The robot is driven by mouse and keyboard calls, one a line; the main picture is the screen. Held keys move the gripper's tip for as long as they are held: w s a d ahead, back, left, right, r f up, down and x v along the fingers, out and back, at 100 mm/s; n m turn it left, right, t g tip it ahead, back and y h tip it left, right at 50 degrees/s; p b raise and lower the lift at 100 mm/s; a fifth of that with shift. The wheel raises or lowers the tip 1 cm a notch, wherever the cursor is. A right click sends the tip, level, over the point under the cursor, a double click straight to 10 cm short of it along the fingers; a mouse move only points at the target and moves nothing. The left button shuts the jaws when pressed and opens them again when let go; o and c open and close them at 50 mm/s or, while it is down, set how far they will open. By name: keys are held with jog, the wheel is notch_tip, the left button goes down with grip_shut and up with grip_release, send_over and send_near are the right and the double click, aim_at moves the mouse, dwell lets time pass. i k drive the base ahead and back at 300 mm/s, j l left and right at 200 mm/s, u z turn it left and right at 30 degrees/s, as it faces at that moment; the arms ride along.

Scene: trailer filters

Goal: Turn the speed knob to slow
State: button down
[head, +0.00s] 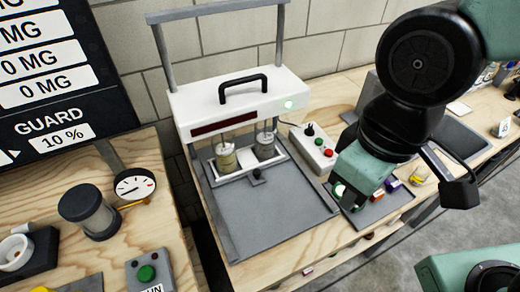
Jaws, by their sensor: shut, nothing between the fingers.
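A small grey control box (313,148) stands on the bench right of the white machine. It carries a black knob (309,129), a red button and a green button; this looks like the speed knob. Its pointer direction and any markings are too small to read. My gripper (346,196) is at the end of my green and black arm, in front and to the right of the box and apart from the knob. It points down and is shut and empty; its fingertips are hard to make out.
The white machine (240,101) with a black handle and two cylinders stands left of the box on a grey plate (265,215). A grey mat (377,211) with small coloured items lies below my gripper. A gauge (134,186) and green button box (148,272) are at left.

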aim_at(310, 132)
jog(key=l+u, duration=0.2)
jog(key=u, duration=0.2)
jog(key=i+l+u, duration=0.1)
jog(key=l+u, duration=0.15)
jog(key=u, duration=0.2)
jog(key=l+u, duration=0.2)
jog(key=u, duration=0.2)
